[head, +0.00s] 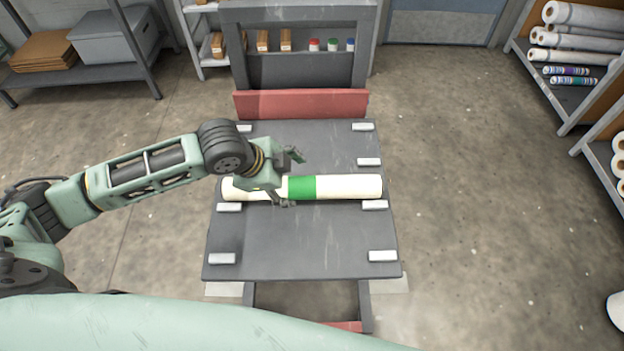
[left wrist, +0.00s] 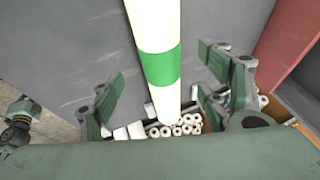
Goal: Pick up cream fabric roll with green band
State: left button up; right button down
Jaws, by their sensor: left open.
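The cream fabric roll with a green band (head: 345,187) lies crosswise on the dark press table (head: 300,245). Its green band (head: 302,188) is near its middle. My left gripper (head: 290,178) is over the roll's left half, just left of the band, and covers part of it. Its fingers are open, one on the far side and one on the near side of the roll. In the left wrist view the roll (left wrist: 154,25) passes between the spread fingers (left wrist: 163,75), with gaps on both sides. My right gripper is not in view.
Small pale blocks (head: 383,256) line both table sides. A red bar (head: 300,104) and a grey frame (head: 303,13) with small coloured jars stand at the far end. Racks of rolls (head: 585,15) stand at right, a shelf with a grey box (head: 110,38) at left. The floor between is clear.

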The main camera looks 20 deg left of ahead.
aim_at(298, 184)
pick_arm(q)
jog(key=x, duration=0.2)
jog(key=shift+f, duration=0.4)
jog(key=x, duration=0.2)
jog(key=shift+w+d+f, duration=0.15)
jog(key=shift+w, duration=0.1)
jog(key=shift+w+d+f+p, duration=0.15)
jog(key=shift+w+f+p, duration=0.05)
jog(key=shift+f+p, duration=0.1)
jog(key=c, duration=1.6)
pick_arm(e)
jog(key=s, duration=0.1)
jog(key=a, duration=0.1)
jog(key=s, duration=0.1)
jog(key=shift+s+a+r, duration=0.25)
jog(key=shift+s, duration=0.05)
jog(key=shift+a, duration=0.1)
